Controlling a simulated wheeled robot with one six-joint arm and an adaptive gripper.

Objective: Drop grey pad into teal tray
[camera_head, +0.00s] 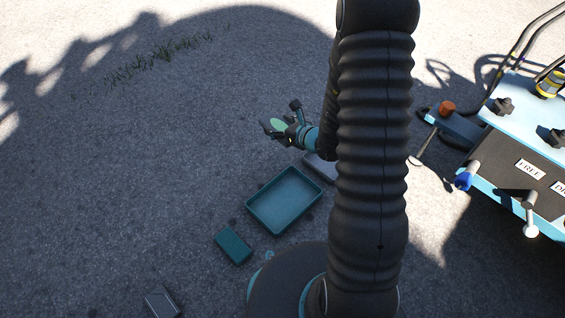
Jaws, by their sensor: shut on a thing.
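The teal tray (297,222) lies open and empty on the asphalt, left of my arm's column. My gripper (280,117) is beyond the tray, above it in the picture. It is shut on a small pale green, rounded thing (278,125) that shows between its dark fingers. A flat grey thing (319,168) lies behind the tray, partly hidden by my arm. A small dark grey block (162,302) lies at the bottom left. I cannot tell which of these grey things is the grey pad.
A small teal box (233,246) lies just left of the tray. A blue and black machine (520,165) with knobs, levers and cables stands at the right. Grass (160,58) grows at the upper left. The asphalt at the left is clear.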

